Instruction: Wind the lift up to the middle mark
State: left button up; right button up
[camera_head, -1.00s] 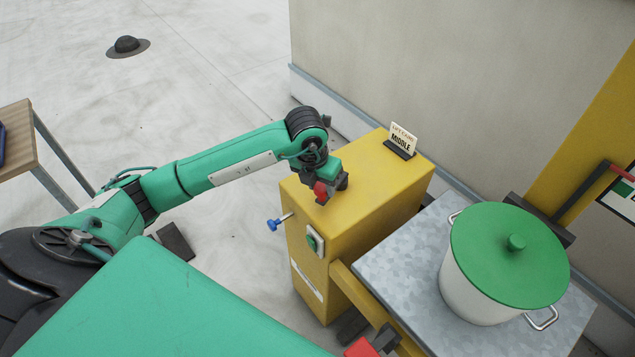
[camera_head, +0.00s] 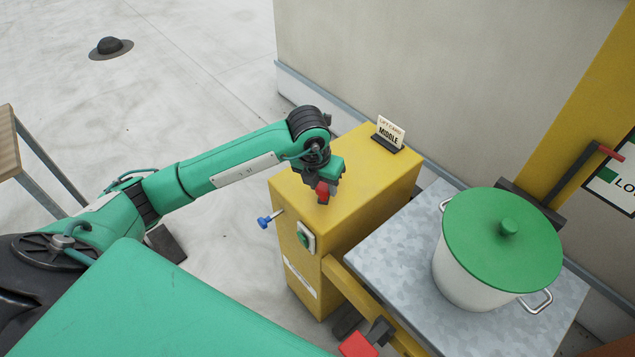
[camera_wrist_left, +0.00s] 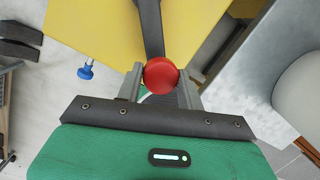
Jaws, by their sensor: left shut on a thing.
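My left gripper (camera_head: 325,190) is shut on a red knob (camera_wrist_left: 160,75), which sits between its fingers in the left wrist view. A dark bar (camera_wrist_left: 151,25) runs up the picture behind the knob. The gripper is over the near part of the yellow lift housing (camera_head: 352,185). A card reading "LIFT CARD MIDDLE" (camera_head: 389,131) stands on the housing's far end. The steel platform (camera_head: 385,255) beside it carries a white pot (camera_head: 470,265) with a green lid (camera_head: 502,240). My right gripper is out of view.
A blue knob (camera_head: 264,222) and a green button (camera_head: 304,238) are on the housing's side. A red-gripped lever (camera_head: 608,151) and a sign beginning "LO" (camera_head: 615,185) are at the right. A red block (camera_head: 357,345) lies below.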

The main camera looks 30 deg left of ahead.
pick_arm(q)
jog(key=shift+d, duration=0.25)
jog(key=shift+w+d, duration=0.3)
jog(key=shift+d, duration=0.4)
jog(key=shift+w+d, duration=0.1)
jog(key=shift+w+d+b, duration=0.3)
jog(key=shift+w+d, duration=0.25)
jog(key=shift+d, duration=0.2)
jog(key=shift+w+d, duration=0.1)
